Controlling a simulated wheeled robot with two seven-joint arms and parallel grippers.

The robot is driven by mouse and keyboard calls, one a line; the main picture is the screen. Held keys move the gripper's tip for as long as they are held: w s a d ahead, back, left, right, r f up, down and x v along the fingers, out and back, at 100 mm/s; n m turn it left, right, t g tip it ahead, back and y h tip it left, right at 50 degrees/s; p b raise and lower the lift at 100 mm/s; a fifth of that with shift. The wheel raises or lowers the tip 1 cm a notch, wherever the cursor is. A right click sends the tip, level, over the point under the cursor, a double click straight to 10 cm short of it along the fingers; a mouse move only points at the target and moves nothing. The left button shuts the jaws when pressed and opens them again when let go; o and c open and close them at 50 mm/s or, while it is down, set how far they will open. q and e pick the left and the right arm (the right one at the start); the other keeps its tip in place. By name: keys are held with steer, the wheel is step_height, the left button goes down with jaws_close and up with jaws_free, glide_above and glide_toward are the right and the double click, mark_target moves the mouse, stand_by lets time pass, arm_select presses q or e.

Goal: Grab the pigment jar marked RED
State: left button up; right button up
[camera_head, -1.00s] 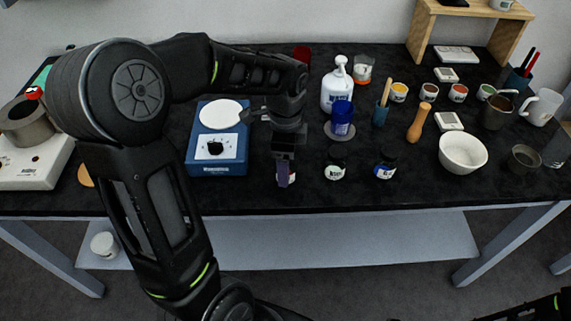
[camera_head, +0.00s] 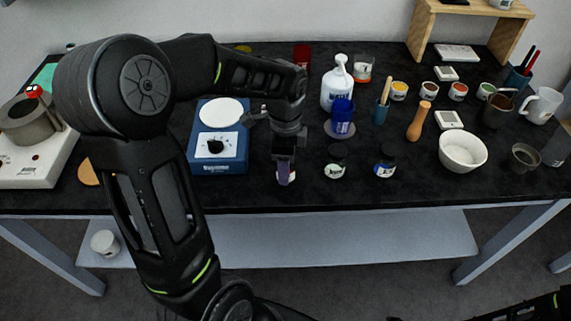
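My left gripper (camera_head: 284,173) points down at the front of the dark table, left of two small jars with dark lids. It covers most of another small jar (camera_head: 288,179), of which only a bit of pale label with a reddish tint shows. I cannot read that label, nor tell whether the fingers are closed around the jar. To the right stand a jar with a green-marked label (camera_head: 335,170) and a jar with a blue-marked label (camera_head: 385,169). Only a dark part of my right arm shows at the bottom right corner; its gripper is out of view.
A blue hotplate stirrer (camera_head: 219,165) stands left of the gripper. A wooden pestle (camera_head: 418,122) and white bowl (camera_head: 463,151) are farther right. The front strip right of the jars is clear.

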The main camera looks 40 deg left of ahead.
arm_select(q)
steer(key=c, duration=1.1)
steer(key=shift+r, duration=0.1)
step_height(320, 180, up, 10)
steer(key=shift+f+b, duration=0.1)
steer(key=shift+b, duration=0.2)
